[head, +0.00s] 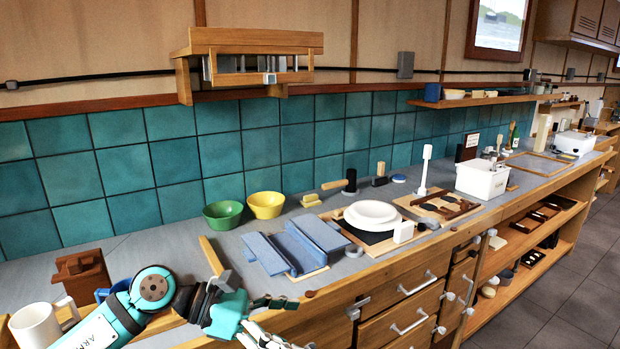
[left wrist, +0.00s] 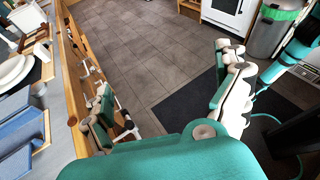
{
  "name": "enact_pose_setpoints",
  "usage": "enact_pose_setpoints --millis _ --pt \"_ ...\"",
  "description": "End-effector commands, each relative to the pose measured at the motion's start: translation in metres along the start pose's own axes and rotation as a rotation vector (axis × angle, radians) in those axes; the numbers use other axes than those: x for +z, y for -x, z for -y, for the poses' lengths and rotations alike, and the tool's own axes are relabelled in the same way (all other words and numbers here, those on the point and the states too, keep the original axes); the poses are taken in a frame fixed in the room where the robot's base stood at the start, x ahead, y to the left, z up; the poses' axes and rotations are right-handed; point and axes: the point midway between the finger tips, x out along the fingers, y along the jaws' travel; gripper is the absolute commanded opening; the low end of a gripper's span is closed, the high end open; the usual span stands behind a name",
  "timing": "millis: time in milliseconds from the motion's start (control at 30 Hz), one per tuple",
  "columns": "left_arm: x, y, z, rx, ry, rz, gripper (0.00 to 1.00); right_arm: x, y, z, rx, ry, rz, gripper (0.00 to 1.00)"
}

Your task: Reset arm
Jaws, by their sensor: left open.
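My left arm comes in from the lower left of the head view, above the front of the counter. Its teal and grey left gripper (head: 272,321) is in front of the counter's front edge, at the bottom of the view. In the left wrist view the two fingers of this gripper (left wrist: 168,100) are spread wide apart, with only floor visible between them. It holds nothing. My right gripper does not show in either view.
The counter holds a white mug (head: 37,328), a brown box (head: 83,277), a green bowl (head: 222,214), a yellow bowl (head: 265,204), a blue folded piece (head: 312,243), white plates (head: 371,215) and a white bin (head: 482,180). Drawers (head: 409,315) line the front. The floor (left wrist: 140,50) beyond is open.

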Motion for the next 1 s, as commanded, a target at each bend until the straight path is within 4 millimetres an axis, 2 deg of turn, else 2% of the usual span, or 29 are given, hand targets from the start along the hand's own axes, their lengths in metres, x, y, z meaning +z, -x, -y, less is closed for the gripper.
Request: enact_pose_setpoints --millis 33,67,100,200,267,333,367,433,533,633,733,767,800,900,1000 --pt "0.022 -0.016 0.013 -0.014 0.109 0.186 1.00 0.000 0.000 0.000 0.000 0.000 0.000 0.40" --pt "0.036 -0.018 0.017 -0.012 0.179 0.294 1.00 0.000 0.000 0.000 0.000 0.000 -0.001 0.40" --pt "0.053 -0.018 0.019 -0.009 0.282 0.437 1.00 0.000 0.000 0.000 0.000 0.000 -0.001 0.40" --pt "0.080 0.000 0.011 0.012 0.579 0.774 1.00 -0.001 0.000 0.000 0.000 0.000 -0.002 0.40" --pt "0.081 0.018 -0.001 0.033 0.779 0.964 1.00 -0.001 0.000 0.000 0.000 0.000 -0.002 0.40" --pt "0.065 0.042 -0.019 0.073 1.030 1.173 1.00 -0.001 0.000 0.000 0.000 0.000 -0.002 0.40" --pt "0.053 0.052 -0.027 0.094 1.140 1.256 1.00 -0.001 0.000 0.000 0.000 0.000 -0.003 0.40" --pt "0.013 0.072 -0.041 0.157 1.408 1.442 1.00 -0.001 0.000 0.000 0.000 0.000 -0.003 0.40" --pt "-0.061 0.091 -0.045 0.275 1.779 1.662 1.00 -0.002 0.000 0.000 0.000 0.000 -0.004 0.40" --pt "-0.136 0.097 -0.029 0.416 2.105 1.820 1.00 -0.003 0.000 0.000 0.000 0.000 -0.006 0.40" --pt "-0.203 0.094 0.003 0.580 2.394 1.934 1.00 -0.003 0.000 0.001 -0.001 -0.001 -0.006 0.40" --pt "-0.220 0.093 0.015 -0.603 -2.360 -1.870 1.00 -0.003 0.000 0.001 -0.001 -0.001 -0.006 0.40" --pt "-0.239 0.090 0.030 -0.623 -2.298 -1.782 1.00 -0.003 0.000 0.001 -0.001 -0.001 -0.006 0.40" --pt "-0.274 0.085 0.066 -0.667 -2.171 -1.606 1.00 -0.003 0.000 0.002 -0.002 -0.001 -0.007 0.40" --pt "-0.299 0.080 0.098 -0.703 -2.068 -1.469 1.00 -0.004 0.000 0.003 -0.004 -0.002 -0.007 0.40"
